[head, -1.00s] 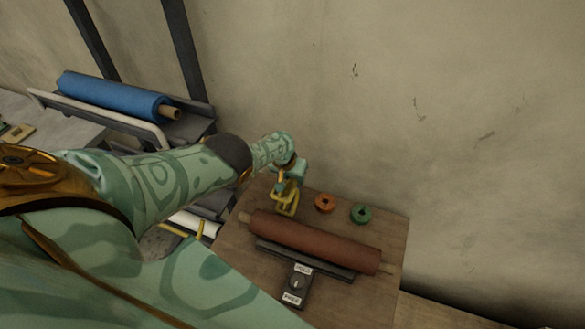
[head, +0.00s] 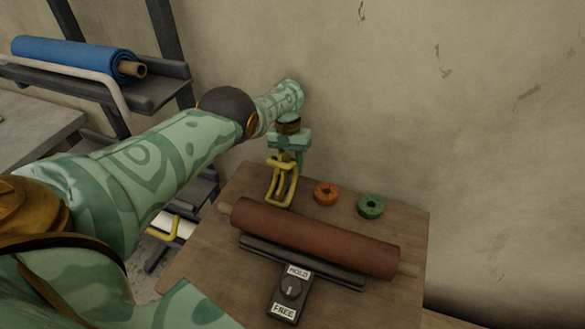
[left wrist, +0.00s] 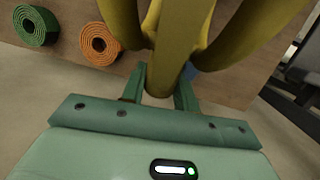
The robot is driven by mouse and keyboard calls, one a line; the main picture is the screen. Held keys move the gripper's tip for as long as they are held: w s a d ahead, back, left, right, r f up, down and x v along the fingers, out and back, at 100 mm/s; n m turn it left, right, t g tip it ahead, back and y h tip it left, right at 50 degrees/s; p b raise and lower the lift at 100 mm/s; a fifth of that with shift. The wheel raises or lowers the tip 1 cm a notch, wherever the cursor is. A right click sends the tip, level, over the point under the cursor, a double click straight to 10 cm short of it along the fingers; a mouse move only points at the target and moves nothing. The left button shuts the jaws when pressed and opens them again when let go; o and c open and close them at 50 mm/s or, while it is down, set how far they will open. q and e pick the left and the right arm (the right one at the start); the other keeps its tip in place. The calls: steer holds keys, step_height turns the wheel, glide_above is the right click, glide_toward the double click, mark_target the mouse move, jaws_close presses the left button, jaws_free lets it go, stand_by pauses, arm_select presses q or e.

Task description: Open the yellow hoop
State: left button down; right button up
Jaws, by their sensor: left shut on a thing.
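A yellow hoop (head: 172,229) shows on the lower rack at the left of the head view, over a white roll (head: 178,222); my arm partly covers that area. My left gripper (head: 284,153) is well to the right of it, above the back left of the wooden table. It is shut on a yellow looped tube piece (head: 283,186), which points down. I cannot tell whether this piece touches the table. My right gripper is not in view.
The wooden table (head: 210,262) holds a brown roll (head: 315,237), an orange coil (head: 326,194), a green coil (head: 370,207) and a HOLD/FREE knob box (head: 290,290). A blue roll (head: 75,57) lies behind a cream hoop (head: 75,78) on the upper rack. A wall stands behind.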

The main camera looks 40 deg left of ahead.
arm_select(q)
steer(key=shift+r, duration=0.1)
steer(key=c, duration=1.1)
jaws_free()
steer(key=p+v, duration=0.1)
steer(key=v, duration=0.6)
steer(key=shift+r+p, duration=0.2)
steer(key=shift+p, duration=0.2)
steer(key=shift+a, duration=0.1)
